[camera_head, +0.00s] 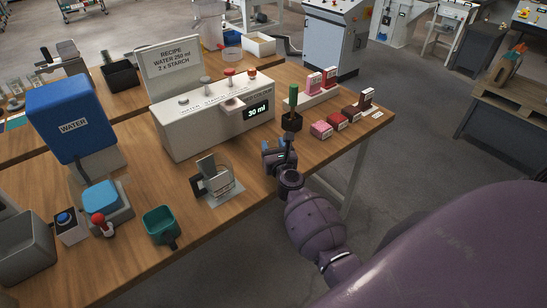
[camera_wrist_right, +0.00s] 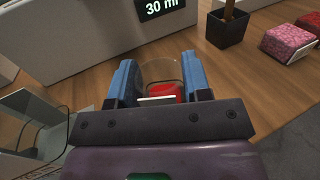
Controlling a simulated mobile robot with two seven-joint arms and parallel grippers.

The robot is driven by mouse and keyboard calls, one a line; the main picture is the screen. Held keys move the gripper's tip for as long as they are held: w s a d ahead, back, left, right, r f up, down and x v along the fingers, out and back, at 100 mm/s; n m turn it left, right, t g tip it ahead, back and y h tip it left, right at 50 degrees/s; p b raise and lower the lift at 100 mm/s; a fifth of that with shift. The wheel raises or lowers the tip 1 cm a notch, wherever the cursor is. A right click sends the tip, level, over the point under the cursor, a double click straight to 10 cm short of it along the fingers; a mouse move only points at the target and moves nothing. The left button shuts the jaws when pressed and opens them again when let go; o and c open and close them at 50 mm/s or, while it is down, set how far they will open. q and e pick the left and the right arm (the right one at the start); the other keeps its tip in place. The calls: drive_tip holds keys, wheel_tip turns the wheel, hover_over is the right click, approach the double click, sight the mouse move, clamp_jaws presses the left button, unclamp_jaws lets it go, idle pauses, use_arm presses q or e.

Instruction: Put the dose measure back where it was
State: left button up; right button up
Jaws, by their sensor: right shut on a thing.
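My right gripper (camera_head: 275,155) is at the front right part of the wooden table, in front of the white dispenser. In the right wrist view its two blue fingers (camera_wrist_right: 160,80) are shut on a small clear cup with red in its lower part, which I take to be the dose measure (camera_wrist_right: 160,68). The fingers and palm hide part of it. In the head view the cup is too small and hidden to make out. The white dispenser (camera_head: 190,128) has several knobs and a display (camera_head: 258,110) reading 30 ml. My left gripper is not in view.
A clear-walled metal holder (camera_head: 217,180) stands left of my right gripper. A dark pot (camera_head: 291,121) with a green-handled tool stands behind it, with small pink, red and brown boxes (camera_head: 337,121) to the right. A teal cup (camera_head: 160,222) and blue water tank (camera_head: 72,115) stand left.

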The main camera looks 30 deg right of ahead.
wheel_tip(320, 180, down, 4)
drive_tip(key=b, duration=0.3)
drive_tip(key=shift+r, duration=0.1)
drive_tip(key=o, duration=0.9)
drive_tip(key=shift+c, duration=0.2)
drive_tip(key=shift+o, duration=0.9)
